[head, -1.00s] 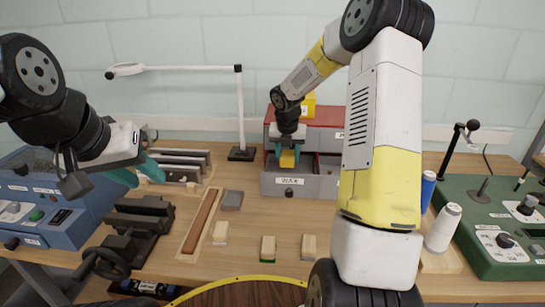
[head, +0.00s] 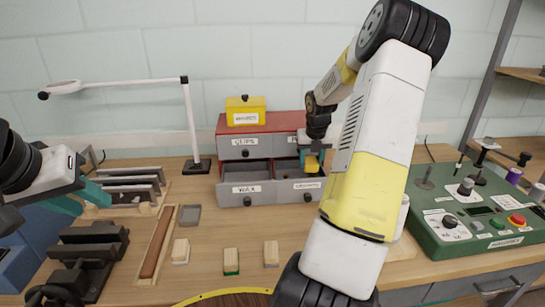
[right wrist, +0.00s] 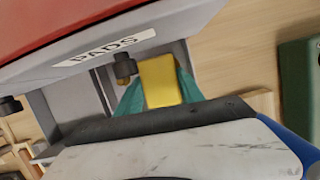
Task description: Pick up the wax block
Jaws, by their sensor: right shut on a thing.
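The yellow wax block (head: 311,163) is in my right gripper (head: 313,156), over the lower right drawer of the cabinet. In the right wrist view the wax block (right wrist: 159,81) sits between the teal fingers of the right gripper (right wrist: 158,92), which are shut on it. The open drawer labelled WAX (head: 246,190) is to the left of the gripper and looks empty inside. My left gripper (head: 80,198) is at the left, its teal fingers apart and empty, near the grey rails.
The red-topped cabinet (head: 225,124) carries a yellow box (head: 246,108). A lamp (head: 192,120) stands left of it. Several small blocks lie on the table in front. A green control box (head: 480,225) is at the right.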

